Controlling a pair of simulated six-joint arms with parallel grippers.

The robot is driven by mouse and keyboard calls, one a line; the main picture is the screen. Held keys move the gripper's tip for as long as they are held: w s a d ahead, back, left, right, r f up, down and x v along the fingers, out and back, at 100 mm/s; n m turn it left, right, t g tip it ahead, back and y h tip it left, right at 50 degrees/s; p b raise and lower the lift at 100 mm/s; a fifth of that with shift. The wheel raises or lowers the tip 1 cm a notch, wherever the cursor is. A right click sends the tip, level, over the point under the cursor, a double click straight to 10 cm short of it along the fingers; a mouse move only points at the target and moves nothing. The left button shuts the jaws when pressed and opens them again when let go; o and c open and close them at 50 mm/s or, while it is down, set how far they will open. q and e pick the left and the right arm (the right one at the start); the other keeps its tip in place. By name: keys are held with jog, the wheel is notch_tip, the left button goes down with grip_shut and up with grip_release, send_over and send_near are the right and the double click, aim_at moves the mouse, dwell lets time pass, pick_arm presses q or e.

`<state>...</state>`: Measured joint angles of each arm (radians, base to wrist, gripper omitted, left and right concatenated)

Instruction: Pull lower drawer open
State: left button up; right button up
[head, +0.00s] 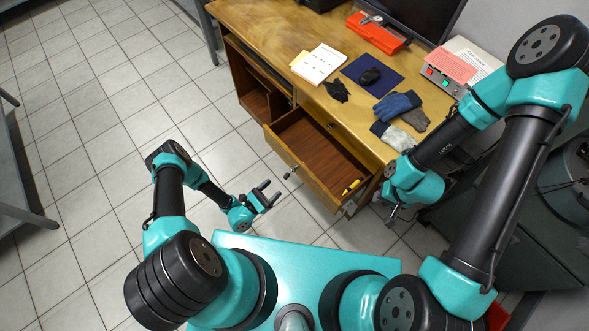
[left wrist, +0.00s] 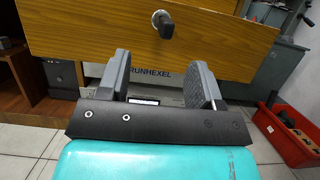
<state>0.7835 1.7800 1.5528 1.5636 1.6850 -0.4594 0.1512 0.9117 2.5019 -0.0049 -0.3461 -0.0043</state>
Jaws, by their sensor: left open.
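The lower drawer (head: 312,152) stands pulled out from the wooden desk, with its brown inside showing. Its knob (head: 290,171) sits on the front panel, and the dark knob also shows in the left wrist view (left wrist: 167,25). A closed drawer with its own knob (head: 330,126) is above it. My left gripper (head: 268,193) is open and empty in front of the lower drawer, apart from the knob. In the left wrist view its two fingers (left wrist: 162,72) are spread below the knob. My right gripper (head: 393,212) hangs near the desk's right end; its fingers are too small to judge.
A yellow tool (head: 350,187) lies in the drawer. On the desk (head: 270,35) are gloves (head: 396,104), a mouse on a blue mat (head: 390,85) and papers (head: 318,64). A red bin (left wrist: 285,138) stands on the floor at right.

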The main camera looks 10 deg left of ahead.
aim_at(289, 173)
pick_arm(q)
jog(key=shift+x, duration=5)
jog(key=c, duration=1)
jog(key=shift+o, duration=0.2)
jog(key=s+a, duration=0.6)
jog(key=s, duration=0.1)
jog(key=shift+s+a, duration=1.6)
jog(key=shift+s, duration=0.2)
jog(key=o, duration=0.9)
